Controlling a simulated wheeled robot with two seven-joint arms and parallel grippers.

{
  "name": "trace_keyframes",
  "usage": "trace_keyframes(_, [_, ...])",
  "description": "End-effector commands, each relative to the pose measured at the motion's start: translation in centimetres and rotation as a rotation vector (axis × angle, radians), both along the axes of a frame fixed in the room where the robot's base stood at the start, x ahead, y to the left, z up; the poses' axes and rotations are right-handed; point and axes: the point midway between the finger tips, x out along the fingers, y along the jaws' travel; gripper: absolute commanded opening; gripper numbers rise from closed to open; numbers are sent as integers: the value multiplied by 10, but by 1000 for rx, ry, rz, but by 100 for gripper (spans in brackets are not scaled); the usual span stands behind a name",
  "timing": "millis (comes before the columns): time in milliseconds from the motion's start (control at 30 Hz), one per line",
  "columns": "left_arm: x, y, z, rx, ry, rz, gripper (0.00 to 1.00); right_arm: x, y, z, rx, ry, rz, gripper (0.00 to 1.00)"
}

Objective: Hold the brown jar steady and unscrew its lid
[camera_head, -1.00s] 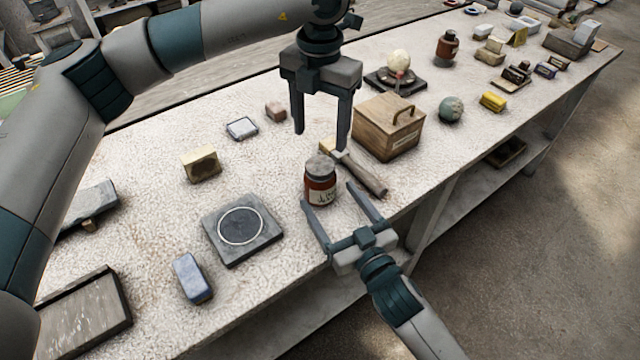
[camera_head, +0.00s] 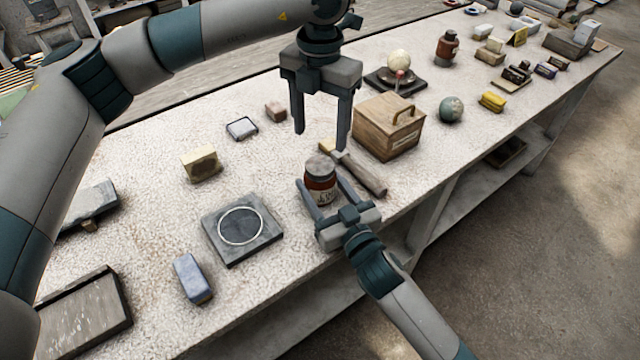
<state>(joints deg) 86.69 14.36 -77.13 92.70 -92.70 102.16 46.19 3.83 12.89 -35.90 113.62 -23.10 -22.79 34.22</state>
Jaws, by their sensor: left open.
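The brown jar (camera_head: 323,190) stands upright on the pale speckled bench near its front edge, with a grey lid (camera_head: 319,164) on top and a light label. My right gripper (camera_head: 321,180) comes in low from the front; its fingers stand on both sides of the jar's body. They look open, though contact with the glass is hard to judge. My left gripper (camera_head: 322,140) is open and empty, pointing down, above and behind the jar. Its fingertips are apart from the lid.
A brush-like tool (camera_head: 362,173) lies right behind the jar, near a wooden box (camera_head: 388,130) with a handle. A grey square plate (camera_head: 241,229) with a white ring lies to the left. A blue block (camera_head: 192,278) is at the front left.

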Motion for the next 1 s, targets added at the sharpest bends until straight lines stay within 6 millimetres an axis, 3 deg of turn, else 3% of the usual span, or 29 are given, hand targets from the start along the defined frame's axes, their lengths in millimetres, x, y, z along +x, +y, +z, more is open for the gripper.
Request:
trace_keyframes(33, [0,0,0,0,0,0,62,0,0,0,0,0,0,25])
trace_keyframes(133, [0,0,0,0,0,0,62,0,0,0,0,0,0,1])
trace_keyframes(167, [0,0,0,0,0,-1,62,0,0,0,0,0,0,0])
trace_keyframes(367, [0,0,0,0,0,-51,62,0,0,0,0,0,0,0])
trace_keyframes(567, [0,0,0,1,-1,-218,62,0,0,0,0,0,0,0])
trace_keyframes(1000, [-1,-2,0,2,-1,-868,62,0,0,0,0,0,0,0])
